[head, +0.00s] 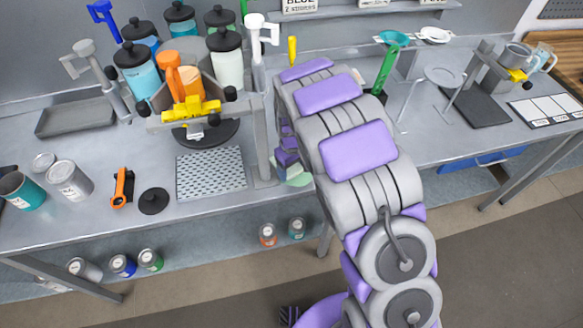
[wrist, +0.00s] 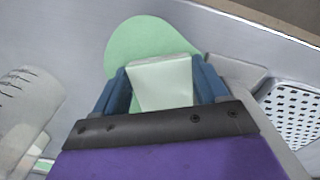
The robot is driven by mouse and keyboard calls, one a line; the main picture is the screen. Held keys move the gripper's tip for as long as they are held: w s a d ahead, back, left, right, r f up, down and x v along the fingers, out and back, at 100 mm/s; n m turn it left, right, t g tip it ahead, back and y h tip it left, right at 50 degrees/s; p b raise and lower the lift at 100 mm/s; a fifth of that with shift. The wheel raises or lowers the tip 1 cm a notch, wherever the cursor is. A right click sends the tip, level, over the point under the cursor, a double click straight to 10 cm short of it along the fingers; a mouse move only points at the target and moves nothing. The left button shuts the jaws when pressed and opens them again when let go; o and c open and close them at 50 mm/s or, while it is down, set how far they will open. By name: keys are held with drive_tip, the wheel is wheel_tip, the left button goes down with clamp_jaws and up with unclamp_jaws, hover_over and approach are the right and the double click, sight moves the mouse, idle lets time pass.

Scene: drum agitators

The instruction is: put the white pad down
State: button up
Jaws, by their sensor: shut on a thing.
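The white pad (wrist: 162,82) is a pale, slightly green block between the two blue fingers of my gripper (wrist: 160,72) in the wrist view. The fingers are shut on its sides. A flat, rounded light green piece (wrist: 140,38) shows just beyond the pad; I cannot tell whether it is joined to it. In the head view, my gripper (head: 287,158) is low over the front part of the bench (head: 130,208), right of a grey post, and largely hidden by my arm. Whether the pad touches the bench is unclear.
A perforated plate (head: 211,172) lies left of the post. A drum agitator stand (head: 262,120) with yellow clamp and several dark-lidded jars stands behind. An orange tool (head: 122,188) and black disc (head: 153,201) lie farther left. A green upright handle (head: 386,68) stands right of my arm.

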sight(294, 170)
drive_tip(key=shift+d, duration=1.2)
drive_tip(key=o, duration=0.9)
drive_tip(key=shift+a, duration=0.55)
drive_tip(key=shift+o, duration=0.6)
drive_tip(key=shift+a+f, duration=0.1)
drive_tip(key=shift+a, duration=0.45)
drive_tip(key=shift+d, duration=0.9)
drive_tip(key=r, duration=0.2)
drive_tip(key=a+r, duration=0.1)
drive_tip(key=r+p, duration=0.1)
drive_tip(key=r, duration=0.1)
drive_tip(key=shift+w+a+r, duration=0.1)
drive_tip(key=shift+a+r, duration=0.2)
wheel_tip(294, 170, up, 7)
drive_tip(key=d, duration=0.1)
drive_tip(key=s+d+r+m, duration=0.2)
drive_tip(key=s+d+r, duration=0.35)
drive_tip(key=s, duration=0.25)
drive_tip(key=s+d+r+m, duration=0.2)
drive_tip(key=s+d+r, duration=0.3)
drive_tip(key=s+d, duration=0.15)
drive_tip(key=s+d+m+g, duration=0.1)
drive_tip(key=s+d+m, duration=0.1)
drive_tip(key=s, duration=0.9)
drive_tip(key=s+d+r+m, duration=0.1)
drive_tip(key=s+m, duration=0.1)
drive_tip(key=s, duration=0.9)
drive_tip(key=shift+d+g+p, duration=0.35)
drive_tip(key=shift+g+p, duration=0.05)
drive_tip(key=shift+p, duration=0.05)
